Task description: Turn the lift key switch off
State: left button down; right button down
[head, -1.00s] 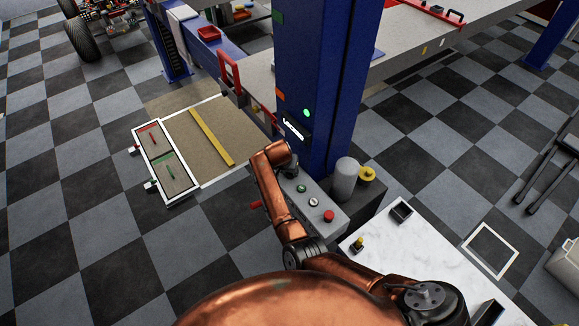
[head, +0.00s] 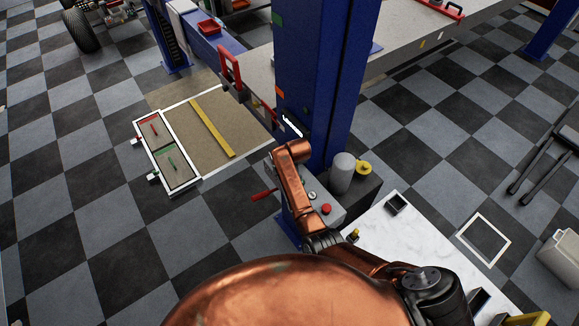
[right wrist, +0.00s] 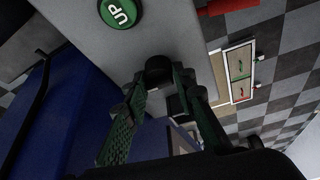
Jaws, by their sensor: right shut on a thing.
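In the right wrist view, my right gripper (right wrist: 161,80) is shut on the black round key switch (right wrist: 158,65) on the grey control box (right wrist: 185,28). The fingers lie on either side of the switch, and its exact turn angle is hard to tell. In the head view, my copper right arm hides the switch and the gripper. The control box (head: 330,194) stands beside the blue lift post (head: 322,85). My left gripper is not in view.
On the box are a red button (head: 326,209), a silver button (head: 312,195) and a green UP button (right wrist: 119,12). A red lever (head: 263,195) sticks out on the left. A grey cylinder (head: 342,172) and a white table (head: 400,245) stand right of the box.

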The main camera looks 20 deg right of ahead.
jog(key=shift+w+r, duration=0.15)
jog(key=shift+r, duration=0.05)
jog(key=c, duration=2.1)
grip_release()
jog(key=o, duration=0.5)
jog(key=shift+f, duration=0.15)
jog(key=v, duration=1.2)
